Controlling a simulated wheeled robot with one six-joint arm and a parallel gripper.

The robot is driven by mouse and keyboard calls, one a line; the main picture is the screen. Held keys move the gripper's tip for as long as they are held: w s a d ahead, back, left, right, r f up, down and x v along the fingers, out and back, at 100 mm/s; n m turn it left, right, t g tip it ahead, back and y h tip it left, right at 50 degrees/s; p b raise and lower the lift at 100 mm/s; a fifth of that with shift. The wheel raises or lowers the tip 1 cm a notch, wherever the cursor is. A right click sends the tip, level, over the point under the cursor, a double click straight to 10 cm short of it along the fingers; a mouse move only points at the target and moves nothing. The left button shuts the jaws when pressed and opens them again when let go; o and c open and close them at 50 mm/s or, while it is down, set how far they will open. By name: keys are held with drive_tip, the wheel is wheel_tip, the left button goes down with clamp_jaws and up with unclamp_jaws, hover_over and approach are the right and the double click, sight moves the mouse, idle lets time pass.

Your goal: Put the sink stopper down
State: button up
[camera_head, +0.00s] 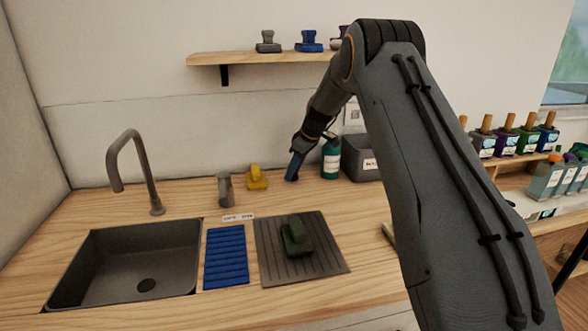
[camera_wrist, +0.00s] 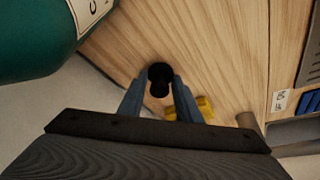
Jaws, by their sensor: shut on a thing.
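My gripper (camera_wrist: 160,90) is shut on a small black sink stopper (camera_wrist: 160,73), which sits between the blue-grey fingertips with its round end outward. In the head view my gripper (camera_head: 292,172) points down low over the back of the wooden counter (camera_head: 330,205), between a yellow-handled item and a teal bottle. The stopper is hidden in the head view. I cannot tell whether it touches the counter. The dark sink (camera_head: 125,262) is at the left, with a round drain hole (camera_head: 147,285) in its floor.
The teal bottle (camera_head: 331,158) and a dark bin (camera_head: 360,158) stand close right of my gripper. The yellow item (camera_head: 256,177) and a grey-brown cylinder (camera_head: 224,188) stand left. A blue ribbed mat (camera_head: 226,257) and grey drainboard (camera_head: 325,259) with a green item (camera_head: 296,236) lie in front.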

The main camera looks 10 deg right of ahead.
drive_tip(key=shift+f, duration=0.15)
drive_tip(key=o, duration=1)
drive_tip(key=shift+o, duration=0.2)
drive_tip(key=shift+r, duration=0.45)
drive_tip(key=b+v, duration=0.2)
drive_tip(key=v, duration=0.5)
drive_tip(key=shift+s+d+f, duration=0.1)
